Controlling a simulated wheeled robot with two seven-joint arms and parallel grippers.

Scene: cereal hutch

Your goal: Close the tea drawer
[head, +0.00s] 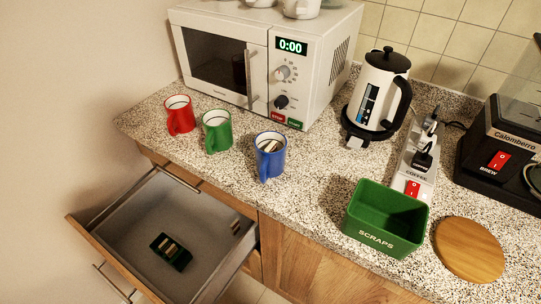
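The tea drawer (130,222) is pulled far out below the counter at the lower left. It has a grey inside, wooden walls and a metal bar handle (112,283) on its front. Inside lie a dark green box with pale items (171,251) and a small brown item (235,227) near the right wall. Neither of my grippers shows in the head view.
A red mug (179,115), a green mug (217,132) and a blue mug (269,156) with something in it stand on the speckled counter (310,175) above the drawer. A microwave (268,65), a kettle (378,95), a power strip (416,165), a green scraps bin (384,236), a round wooden lid (469,250) and a coffee machine (497,165) stand further right or behind.

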